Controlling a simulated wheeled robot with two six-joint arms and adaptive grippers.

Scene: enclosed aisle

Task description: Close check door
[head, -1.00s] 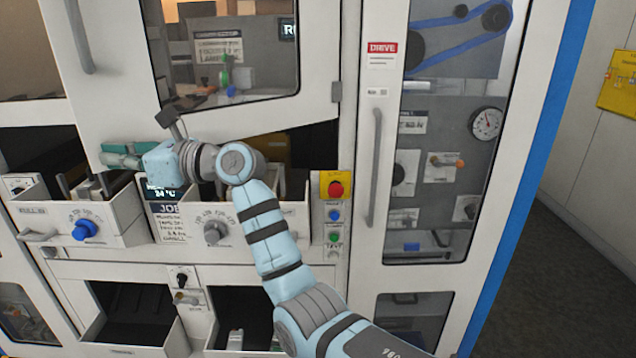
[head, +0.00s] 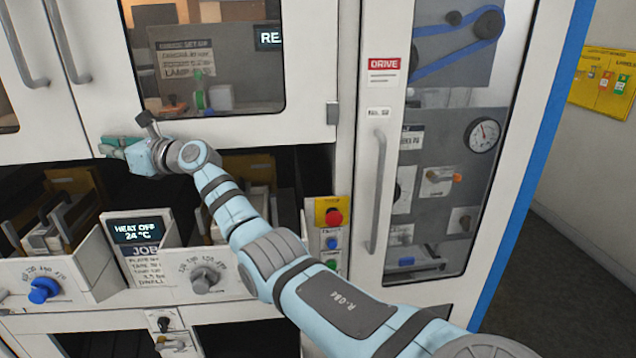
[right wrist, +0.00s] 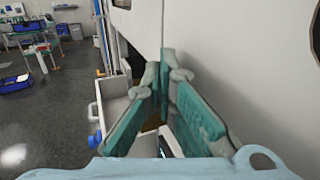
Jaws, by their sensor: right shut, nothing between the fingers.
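The white windowed door (head: 310,70) is hinged on its right side and looks nearly flush with the cabinet front; I cannot tell whether it is fully shut. Its long grey handle (head: 66,40) is at its left edge. My right gripper (head: 112,146) is at the door's lower left corner, its teal fingers shut and empty. In the right wrist view, the fingers (right wrist: 166,78) are in front of the seam beside the white door panel (right wrist: 240,55). I cannot tell whether they touch it. My left gripper is out of view.
Below the door is an open bay with white drawers and a blue knob (head: 44,290). A button panel (head: 332,235) and a tall glazed door with a grey handle (head: 377,190) stand to the right. The aisle floor (head: 560,290) is clear at the right.

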